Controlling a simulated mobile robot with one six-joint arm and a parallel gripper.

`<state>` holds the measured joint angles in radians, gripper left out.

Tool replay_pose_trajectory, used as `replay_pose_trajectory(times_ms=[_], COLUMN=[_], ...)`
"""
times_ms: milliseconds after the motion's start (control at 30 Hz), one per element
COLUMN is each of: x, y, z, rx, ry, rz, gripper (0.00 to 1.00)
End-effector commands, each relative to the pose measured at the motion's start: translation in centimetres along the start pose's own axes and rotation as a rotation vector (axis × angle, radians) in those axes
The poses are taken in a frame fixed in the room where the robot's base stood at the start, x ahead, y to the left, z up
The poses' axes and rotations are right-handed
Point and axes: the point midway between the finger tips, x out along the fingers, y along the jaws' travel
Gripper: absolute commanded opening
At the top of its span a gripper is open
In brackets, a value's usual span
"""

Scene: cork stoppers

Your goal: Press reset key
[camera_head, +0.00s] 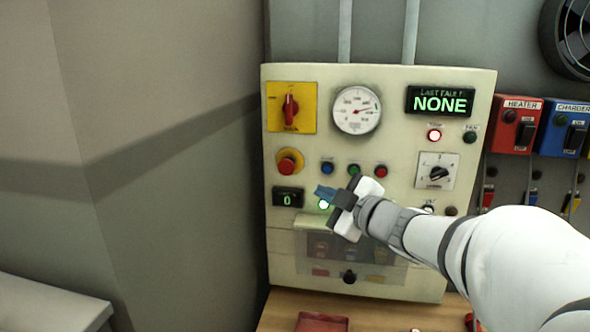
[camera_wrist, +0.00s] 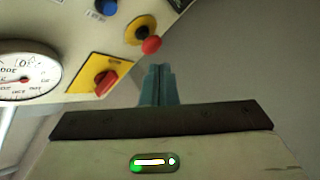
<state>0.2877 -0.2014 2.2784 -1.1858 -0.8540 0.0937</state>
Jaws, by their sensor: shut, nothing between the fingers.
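The control panel (camera_head: 400,90) stands upright against the wall. Its small buttons form a row: blue (camera_head: 327,168), green (camera_head: 354,170) and red (camera_head: 380,171). Their labels are too small to read, so I cannot tell which one is the reset key. My gripper (camera_head: 320,191) is shut and empty, its blue-green fingertips just below the blue button in the head view. In the wrist view my gripper (camera_wrist: 160,68) points toward the red mushroom button (camera_wrist: 150,45), and the blue button (camera_wrist: 106,6) is at the top edge. I see no contact with any button.
A red rotary switch on a yellow plate (camera_head: 272,92), a gauge (camera_head: 357,109) and a display reading "NONE" (camera_head: 440,101) sit higher up. A lit green lamp (camera_head: 323,204) is near my fingers. A clear cover (camera_head: 375,258) is below. Red (camera_head: 513,140) and blue boxes stand right.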

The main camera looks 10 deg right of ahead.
Motion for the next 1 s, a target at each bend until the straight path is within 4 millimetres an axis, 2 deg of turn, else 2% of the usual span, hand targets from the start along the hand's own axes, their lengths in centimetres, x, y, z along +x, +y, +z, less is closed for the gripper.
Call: replay_pose_trajectory(times_ms=[167,600,1000], x=[0.8,4.9,6.0], y=[0.6,3.7,4.5], z=[0.6,3.6,4.6], rx=[0.001,0.002,0.001], ry=[-0.002,-0.003,-0.003], rz=[0.0,0.001,0.002], gripper=[0.0,0.0,0.0])
